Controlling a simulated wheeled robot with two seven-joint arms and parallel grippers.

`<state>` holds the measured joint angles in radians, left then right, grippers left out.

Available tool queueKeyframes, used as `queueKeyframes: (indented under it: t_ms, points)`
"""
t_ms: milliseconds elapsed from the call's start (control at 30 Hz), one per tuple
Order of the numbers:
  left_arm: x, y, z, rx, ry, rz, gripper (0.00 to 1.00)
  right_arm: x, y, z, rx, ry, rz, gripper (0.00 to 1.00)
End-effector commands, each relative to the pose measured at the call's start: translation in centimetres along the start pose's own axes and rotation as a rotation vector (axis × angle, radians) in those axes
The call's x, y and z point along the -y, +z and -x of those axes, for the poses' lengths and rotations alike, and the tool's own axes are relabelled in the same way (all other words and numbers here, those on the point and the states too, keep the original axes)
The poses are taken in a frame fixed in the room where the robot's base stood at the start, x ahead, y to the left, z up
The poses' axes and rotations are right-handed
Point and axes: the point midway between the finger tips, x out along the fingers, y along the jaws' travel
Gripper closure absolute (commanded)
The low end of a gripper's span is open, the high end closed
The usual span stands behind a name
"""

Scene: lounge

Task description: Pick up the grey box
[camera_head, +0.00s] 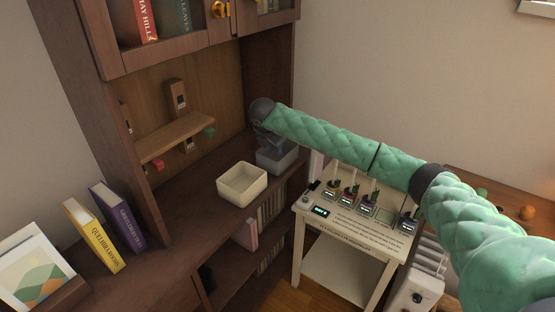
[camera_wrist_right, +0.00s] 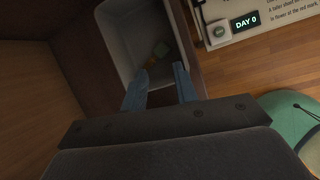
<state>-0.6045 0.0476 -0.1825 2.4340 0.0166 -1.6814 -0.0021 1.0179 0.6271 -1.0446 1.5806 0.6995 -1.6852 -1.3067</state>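The grey box (camera_head: 279,161) is an open-topped box on the wooden cabinet's counter, near its right end. In the right wrist view the grey box (camera_wrist_right: 125,40) shows its pale inside, with small orange and green things at the bottom. My right gripper (camera_head: 268,143) is over the box in the head view and hides part of its rim. In the wrist view my right gripper (camera_wrist_right: 159,82) is open, with a gap between its fingers. One fingertip overlaps the box's opening and the other is near its right wall. I cannot tell whether they touch. My left gripper is not in view.
A cream open box (camera_head: 242,185) stands left of the grey box. A small shelf (camera_head: 176,137) is on the cabinet's back. A white display table (camera_head: 345,235) with several small plants stands to the right, under my right arm. Books (camera_head: 95,235) stand at left.

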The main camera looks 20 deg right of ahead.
Motion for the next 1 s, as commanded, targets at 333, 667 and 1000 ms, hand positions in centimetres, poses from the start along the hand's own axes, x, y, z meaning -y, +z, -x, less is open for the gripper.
queueKeyframes:
  t_ms: [333, 667, 1000]
  points:
    - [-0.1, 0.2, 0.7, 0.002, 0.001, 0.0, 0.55, 1.3, 4.7, -2.3, -0.013, -0.101, 0.197, 0.71]
    - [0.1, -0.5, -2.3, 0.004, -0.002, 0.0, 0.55, 1.7, 4.5, -4.7, -0.014, -0.101, 0.197, 0.71]
    - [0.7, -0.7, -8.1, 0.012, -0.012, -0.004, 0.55, 2.8, 3.7, -7.6, -0.014, -0.101, 0.196, 0.71]
